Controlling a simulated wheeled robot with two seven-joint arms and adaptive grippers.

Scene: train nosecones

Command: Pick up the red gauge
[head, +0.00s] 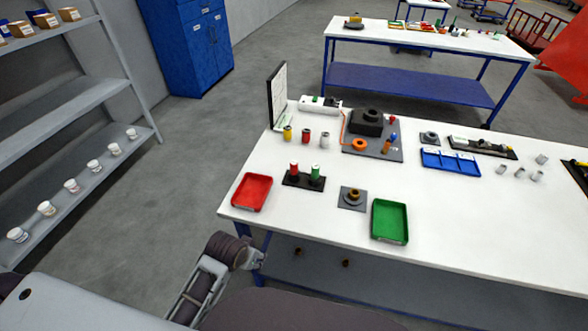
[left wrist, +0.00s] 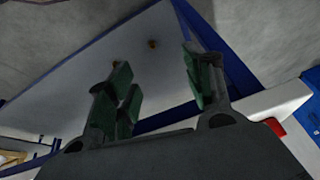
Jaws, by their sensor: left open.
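A red-topped gauge (head: 293,169) stands upright in a black holder (head: 304,181) on the white table, beside a green-topped one (head: 315,173). A separate red cylinder (head: 306,136) stands farther back, between a yellow cylinder and a pale one. My left gripper (head: 256,261) is low at the table's front left edge, outside the tabletop and well short of the holder. In the left wrist view its green-padded fingers (left wrist: 157,82) are apart with nothing between them. The gauge is not seen there. My right gripper is not in view.
A red tray (head: 269,178) lies left of the holder. A grey plate with a round part (head: 352,196) and a green tray (head: 405,220) lie to its right. A black upright panel (head: 277,97) stands behind. The table's blue frame (left wrist: 165,117) and lower shelf (left wrist: 75,75) are near my left gripper.

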